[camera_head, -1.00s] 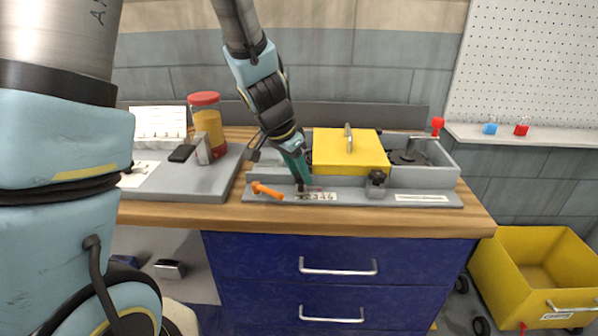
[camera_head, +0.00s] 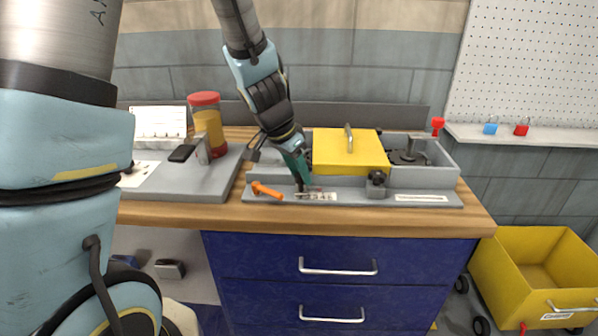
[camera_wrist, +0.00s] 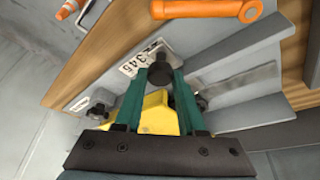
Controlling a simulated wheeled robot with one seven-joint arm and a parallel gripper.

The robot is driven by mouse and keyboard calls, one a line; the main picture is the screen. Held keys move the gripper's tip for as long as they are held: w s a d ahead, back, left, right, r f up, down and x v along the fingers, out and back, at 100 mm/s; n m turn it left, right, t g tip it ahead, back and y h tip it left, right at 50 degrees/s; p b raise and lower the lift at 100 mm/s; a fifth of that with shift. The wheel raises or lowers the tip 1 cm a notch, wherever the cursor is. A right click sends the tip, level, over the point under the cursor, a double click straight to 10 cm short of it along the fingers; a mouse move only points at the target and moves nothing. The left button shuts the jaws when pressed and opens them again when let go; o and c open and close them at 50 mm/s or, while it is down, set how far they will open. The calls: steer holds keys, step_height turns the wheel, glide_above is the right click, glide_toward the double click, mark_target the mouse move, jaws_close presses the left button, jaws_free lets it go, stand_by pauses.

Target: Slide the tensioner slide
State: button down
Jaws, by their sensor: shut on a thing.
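My gripper (camera_head: 299,184) points down at the front strip of the grey fixture (camera_head: 420,178). In the wrist view its two teal fingers (camera_wrist: 160,76) are shut on a dark round knob (camera_wrist: 160,73), which I take to be the tensioner slide's knob. The knob sits beside a white number scale (camera_wrist: 140,60); the scale also shows in the head view (camera_head: 318,196), just right of the fingertips. The fingers partly hide the slide, and its exact reading cannot be made out.
An orange lever (camera_head: 266,190) lies close left of my gripper. A yellow cover (camera_head: 345,158) and a black clamp knob (camera_head: 376,178) stand to the right. A red-lidded jar (camera_head: 208,128) is at the back left. Blue drawers (camera_head: 250,255) are below the wooden tabletop.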

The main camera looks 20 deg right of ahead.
steer(key=shift+a, duration=0.1)
steer(key=shift+w+a+f+b, duration=0.15)
steer(key=shift+w+a+b, duration=0.3)
steer(key=shift+a+b, duration=0.4)
steer(key=shift+w+a+r+b, duration=0.15)
steer(key=shift+a+r+b, duration=0.05)
steer(key=shift+a+b, duration=0.1)
steer(key=c, duration=0.5)
jaws_free()
